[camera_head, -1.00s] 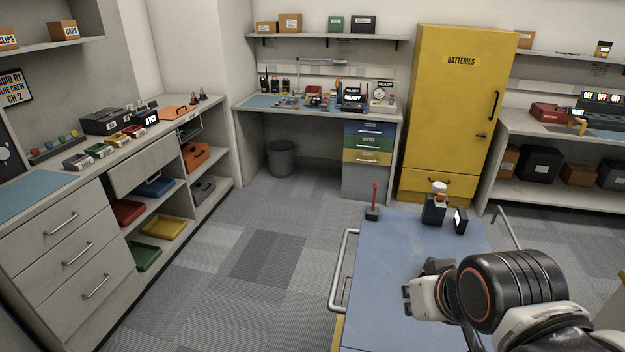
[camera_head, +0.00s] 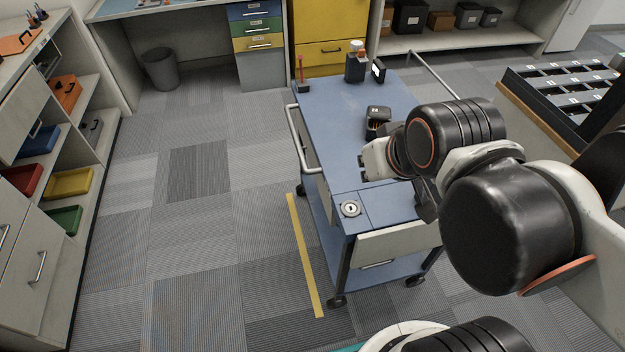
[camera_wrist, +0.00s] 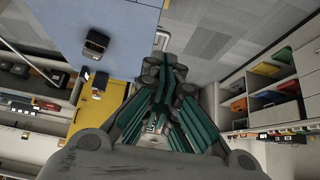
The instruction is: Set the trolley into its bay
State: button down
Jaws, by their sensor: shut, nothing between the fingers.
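The trolley (camera_head: 335,120) has a blue top, a pale drawer front, a lower blue shelf and casters. Its top also fills the upper left of the wrist view (camera_wrist: 60,20). A silver push handle (camera_head: 300,142) runs along its left side. A yellow floor strip (camera_head: 305,255) lies just left of the trolley's near end; I cannot tell whether more bay marking is hidden under or behind it. My gripper (camera_head: 363,170) is over the trolley's top, right of the handle and apart from it. In the wrist view my gripper (camera_wrist: 163,42) is shut and empty.
A black radio-like item (camera_head: 378,120), a red-topped item (camera_head: 303,80) and a black device (camera_head: 355,65) stand on the trolley. A slotted rack (camera_head: 570,85) is at right. Shelves with coloured trays (camera_head: 70,184) line the left. Carpet left of the trolley is clear.

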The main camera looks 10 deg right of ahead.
aim_at(333, 109)
jog(key=i+j+z, duration=0.1)
jog(key=z, duration=0.35)
jog(key=i+j+z, duration=0.15)
jog(key=z, duration=0.3)
jog(key=i+j, duration=0.15)
